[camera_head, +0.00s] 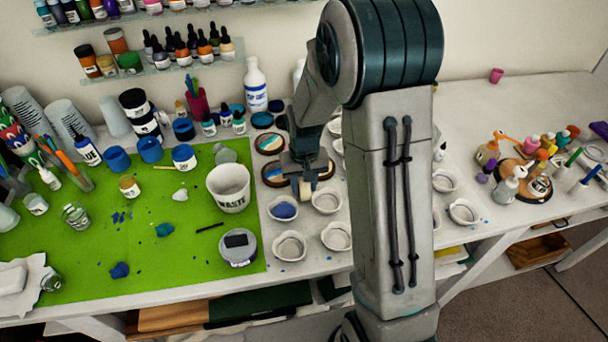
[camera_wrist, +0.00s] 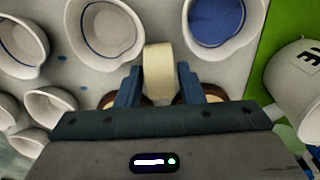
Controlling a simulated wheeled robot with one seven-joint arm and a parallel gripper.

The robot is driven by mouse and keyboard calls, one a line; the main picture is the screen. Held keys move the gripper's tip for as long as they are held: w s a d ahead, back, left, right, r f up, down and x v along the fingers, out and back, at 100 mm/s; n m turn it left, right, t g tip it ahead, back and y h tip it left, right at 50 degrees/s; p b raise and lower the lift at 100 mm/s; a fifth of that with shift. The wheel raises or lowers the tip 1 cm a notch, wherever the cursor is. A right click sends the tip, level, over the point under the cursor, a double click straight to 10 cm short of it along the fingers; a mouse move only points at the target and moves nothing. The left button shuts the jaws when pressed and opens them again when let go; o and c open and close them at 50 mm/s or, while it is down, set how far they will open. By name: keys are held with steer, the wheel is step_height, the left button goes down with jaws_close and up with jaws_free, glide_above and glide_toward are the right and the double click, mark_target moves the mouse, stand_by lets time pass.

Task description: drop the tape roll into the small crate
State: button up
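My gripper (camera_head: 306,182) points down over the table among the small white cups. In the wrist view its two blue fingers (camera_wrist: 159,86) stand either side of the cream tape roll (camera_wrist: 158,72), which is seen edge-on and looks clamped between them. In the head view a small pale part of the tape roll (camera_head: 306,190) shows below the gripper. An open brown wooden box (camera_head: 540,250) sits low under the right side of the table; I cannot tell whether it is the small crate.
White cups surround the gripper, one with blue resin (camera_head: 284,209). The WASTE cup (camera_head: 229,188) stands to the left on the green mat (camera_head: 190,270). Dark round pieces (camera_head: 275,174) lie behind the gripper. Bottles crowd the back and a round board (camera_head: 520,180) the right.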

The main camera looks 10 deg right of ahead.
step_height(320, 180, up, 11)
steer(key=b, duration=0.1)
steer(key=s+d+r+t, duration=0.1)
steer(key=s+r, duration=0.2)
steer(key=s, duration=0.6)
steer(key=s+d+r+t, duration=0.2)
steer(key=s+r, duration=0.2)
steer(key=s, duration=0.5)
steer(key=shift+o, duration=0.3)
steer(key=shift+s+d, duration=0.1)
steer(key=shift+s, duration=0.4)
